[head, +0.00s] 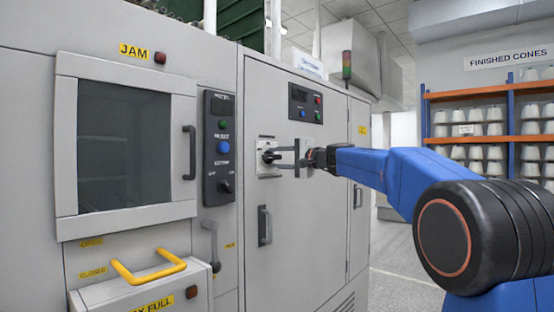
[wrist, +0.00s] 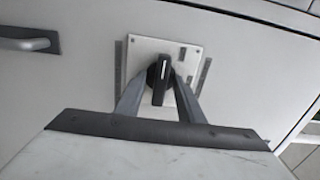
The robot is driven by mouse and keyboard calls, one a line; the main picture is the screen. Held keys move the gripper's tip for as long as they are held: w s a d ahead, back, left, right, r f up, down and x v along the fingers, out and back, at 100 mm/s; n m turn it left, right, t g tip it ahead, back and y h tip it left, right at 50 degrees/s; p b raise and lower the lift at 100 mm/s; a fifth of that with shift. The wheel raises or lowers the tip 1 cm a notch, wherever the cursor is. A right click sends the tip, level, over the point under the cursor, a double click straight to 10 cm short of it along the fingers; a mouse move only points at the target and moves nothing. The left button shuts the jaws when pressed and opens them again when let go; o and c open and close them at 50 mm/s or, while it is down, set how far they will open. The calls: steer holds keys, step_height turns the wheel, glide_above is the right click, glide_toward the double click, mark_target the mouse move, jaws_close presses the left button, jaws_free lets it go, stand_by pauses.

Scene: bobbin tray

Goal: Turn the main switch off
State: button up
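The main switch (head: 269,156) is a black rotary knob on a pale square plate on the grey cabinet door. In the wrist view the knob (wrist: 162,80) shows a white line along its handle, and the plate (wrist: 188,56) sits behind it. The handle looks roughly horizontal in the head view. My gripper (head: 283,157) is in front of the switch, its two fingers apart, one on each side of the knob. In the wrist view the fingers (wrist: 160,88) straddle the handle with small gaps seeming to remain. Small plate markings are too blurred to read.
A door handle (head: 265,225) is below the switch. A black button panel (head: 219,148) and a windowed door (head: 125,146) are to the left. A small control panel (head: 305,104) is above my gripper. A yellow handle (head: 148,268) juts out at lower left. Cone shelves (head: 490,140) stand far right.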

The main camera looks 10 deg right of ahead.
steer(key=v, duration=1.7)
steer(key=shift+s+d, duration=0.15)
steer(key=s+a+f+n+g+h, duration=0.25)
steer(key=s+a+f, duration=0.25)
steer(key=s+f, duration=0.6)
steer(key=s+a+f+n+g+h, duration=0.25)
steer(key=s+a+f+g, duration=0.2)
steer(key=s+f, duration=0.75)
steer(key=s+d+f+n+g+h, duration=0.1)
steer(key=s+d+f+n+h, duration=0.1)
steer(key=s+f, duration=0.7)
steer(key=s+d+f+n+g+h, duration=0.1)
steer(key=s+d+f+n+h, duration=0.2)
steer(key=s+f, duration=0.7)
step_height(320, 180, down, 6)
steer(key=shift+d+r+n+g+h, duration=0.15)
steer(key=shift+d+n+g+h, duration=0.2)
steer(key=shift+d, duration=0.2)
